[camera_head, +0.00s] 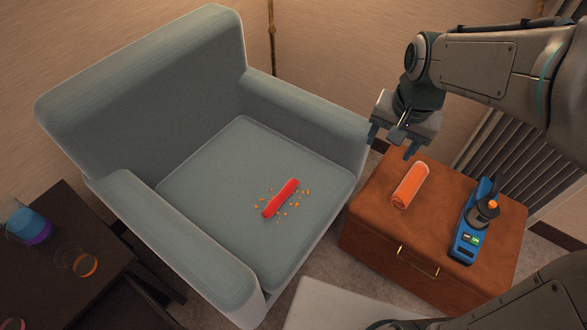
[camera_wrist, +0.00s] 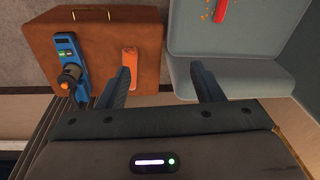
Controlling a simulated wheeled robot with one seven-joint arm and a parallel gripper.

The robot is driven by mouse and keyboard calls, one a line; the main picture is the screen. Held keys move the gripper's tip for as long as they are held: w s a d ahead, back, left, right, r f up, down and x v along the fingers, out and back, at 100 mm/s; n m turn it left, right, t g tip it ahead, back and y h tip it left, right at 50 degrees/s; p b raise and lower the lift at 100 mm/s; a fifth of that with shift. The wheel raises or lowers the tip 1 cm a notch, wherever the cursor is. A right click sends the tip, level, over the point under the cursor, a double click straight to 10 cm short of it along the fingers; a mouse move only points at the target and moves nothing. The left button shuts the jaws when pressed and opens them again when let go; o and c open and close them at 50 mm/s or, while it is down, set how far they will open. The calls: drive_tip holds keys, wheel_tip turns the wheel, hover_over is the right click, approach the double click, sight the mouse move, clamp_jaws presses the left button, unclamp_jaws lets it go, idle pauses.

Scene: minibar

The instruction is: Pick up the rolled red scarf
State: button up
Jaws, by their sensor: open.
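A bright red roll (camera_head: 281,198), the one that matches the scarf's colour, lies on the seat of the grey-blue armchair (camera_head: 190,190), with several small orange bits around it. It also shows at the top edge of the wrist view (camera_wrist: 221,10), partly cut off. A thicker orange roll (camera_head: 410,185) lies on the brown case (camera_head: 375,220); it also shows in the wrist view (camera_wrist: 131,60). My gripper (camera_head: 392,143) is open and empty, above the back of the case near the armchair's right arm. In the wrist view its fingers (camera_wrist: 160,70) are spread apart, touching neither roll.
A blue device (camera_head: 468,230) with a dark, orange-topped knob stands on the case, right of the orange roll. The armchair's arms and back rise around the seat. A dark table (camera_head: 60,215) with cups is at the left. A ribbed radiator-like panel (camera_head: 520,150) stands behind the case.

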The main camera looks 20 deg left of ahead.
drive_tip(key=w+a+f+m+g+b, duration=0.1)
drive_tip(key=w+a+f+b, duration=0.3)
drive_tip(key=a+f+b, duration=0.9)
drive_tip(key=b, duration=0.4)
hover_over(276, 201)
drive_tip(key=shift+m+g+h, duration=0.3)
drive_tip(key=shift+m+h, duration=0.1)
wheel_tip(276, 201, down, 24)
drive_tip(key=shift+s+f, duration=0.1)
drive_tip(key=shift+f, duration=0.1)
drive_tip(key=shift+f+b, duration=1.7)
drive_tip(key=shift+f, duration=1.2)
drive_tip(key=shift+r, duration=0.1)
drive_tip(key=c, duration=1.1)
